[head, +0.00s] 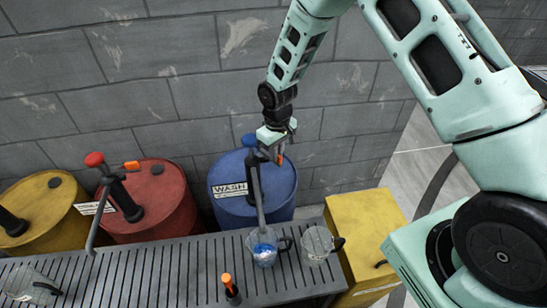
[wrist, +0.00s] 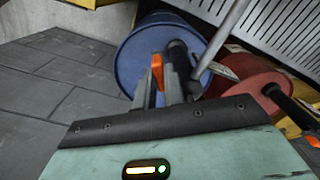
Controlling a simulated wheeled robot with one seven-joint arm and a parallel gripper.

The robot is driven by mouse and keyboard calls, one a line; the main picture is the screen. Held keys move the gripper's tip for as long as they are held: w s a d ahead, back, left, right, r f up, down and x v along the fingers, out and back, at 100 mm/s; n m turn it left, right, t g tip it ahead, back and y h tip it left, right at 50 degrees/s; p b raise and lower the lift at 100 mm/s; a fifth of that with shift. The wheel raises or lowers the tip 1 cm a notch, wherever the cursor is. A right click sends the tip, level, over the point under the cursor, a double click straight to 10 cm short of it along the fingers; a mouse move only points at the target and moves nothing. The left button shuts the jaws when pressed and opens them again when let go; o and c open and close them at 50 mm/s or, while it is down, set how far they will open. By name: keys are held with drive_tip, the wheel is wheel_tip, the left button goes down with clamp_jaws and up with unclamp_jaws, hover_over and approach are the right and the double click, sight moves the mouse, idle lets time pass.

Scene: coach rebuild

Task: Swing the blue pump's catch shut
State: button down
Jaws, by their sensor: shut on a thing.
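The blue pump (head: 250,140) with a blue knob stands on the blue drum (head: 283,194) marked WASH, and its grey spout runs down to a jug (head: 265,256) holding blue liquid. Its orange catch (head: 280,157) sticks out to the right of the pump, just below my gripper (head: 280,146). In the wrist view the orange catch (wrist: 157,72) shows between the fingers of my gripper (wrist: 164,88), which is shut on it. The fingers hide part of the catch and pump body, so I cannot tell its exact angle.
A red drum (head: 162,205) with a red-knobbed pump (head: 95,159) and a yellow drum (head: 42,215) stand to the left. A slatted rack (head: 170,275) runs in front, with a clear jug (head: 317,246) and an orange-topped black item (head: 230,290). A yellow cabinet (head: 365,225) stands right.

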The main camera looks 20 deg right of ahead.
drive_tip(key=shift+w+d+n+b, duration=0.35)
drive_tip(key=shift+w+d+n, duration=0.2)
drive_tip(key=shift+n, duration=1.3)
drive_tip(key=shift+w+d+n+b, duration=0.45)
drive_tip(key=shift+w+n, duration=0.2)
drive_tip(key=shift+n, duration=1.15)
drive_tip(key=shift+w+d+n+b, duration=0.3)
drive_tip(key=shift+w+d+n, duration=0.25)
drive_tip(key=shift+n, duration=1.3)
drive_tip(key=shift+w, duration=0.15)
drive_tip(key=c, duration=1.5)
unclamp_jaws()
drive_tip(key=shift+r, duration=0.1)
wheel_tip(320, 180, up, 17)
drive_tip(key=b, duration=0.4)
drive_tip(key=shift+r, duration=0.2)
